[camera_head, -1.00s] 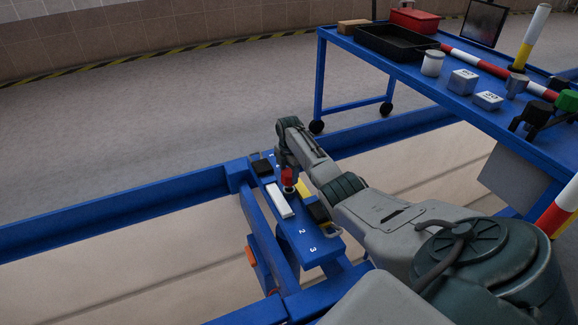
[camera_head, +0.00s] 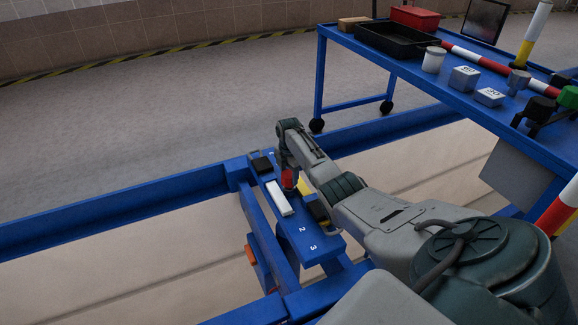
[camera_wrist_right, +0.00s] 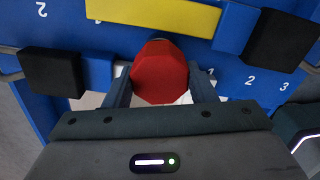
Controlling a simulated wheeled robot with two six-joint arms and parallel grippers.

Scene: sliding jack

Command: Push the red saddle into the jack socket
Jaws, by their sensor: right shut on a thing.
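The red saddle (camera_wrist_right: 159,73) shows in the right wrist view as a red faceted knob between the two fingers of my right gripper (camera_wrist_right: 162,88). The saddle also shows in the head view (camera_head: 289,179), on the blue beam (camera_head: 297,232). My right gripper (camera_head: 288,172) is shut on it, pointing down. A white block (camera_head: 279,198) lies just left of the saddle, and a yellow block (camera_head: 304,186) just right of it. The jack socket cannot be told apart in these frames. My left gripper is not in view.
Black blocks sit on the beam, one at its far end (camera_head: 262,165) and one nearer (camera_head: 318,211). White numbers mark the beam. A blue table (camera_head: 345,50) with a black tray (camera_head: 397,46), a red box (camera_head: 414,19) and small blocks stands at the back right.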

